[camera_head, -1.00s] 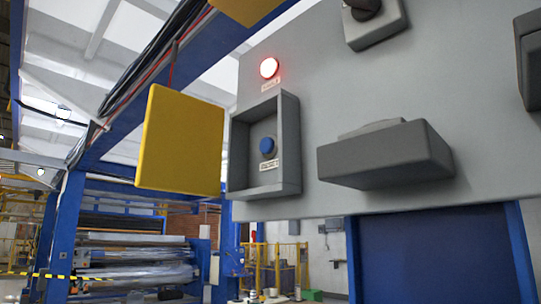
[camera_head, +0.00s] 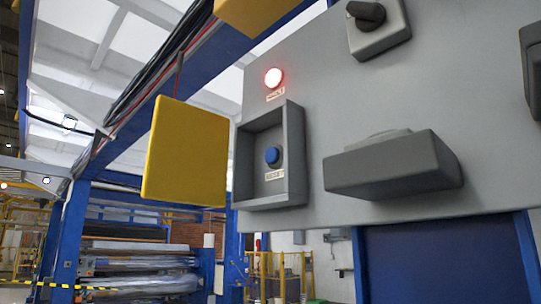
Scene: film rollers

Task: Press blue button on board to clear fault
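The blue button (camera_head: 272,155) sits inside a grey open-fronted box (camera_head: 294,150) on the grey control board (camera_head: 340,105). A label below the button appears to read RESET. A red fault light (camera_head: 273,78) glows on the board above the box, with a small label under it. Neither of my grippers shows in the head view, so their state and distance from the button are hidden.
A yellow panel (camera_head: 187,153) hangs left of the box. A grey protruding housing (camera_head: 392,166) is right of it. A black rotary knob (camera_head: 367,14) is at the top. Film rollers (camera_head: 140,268) stand at the lower left in the background.

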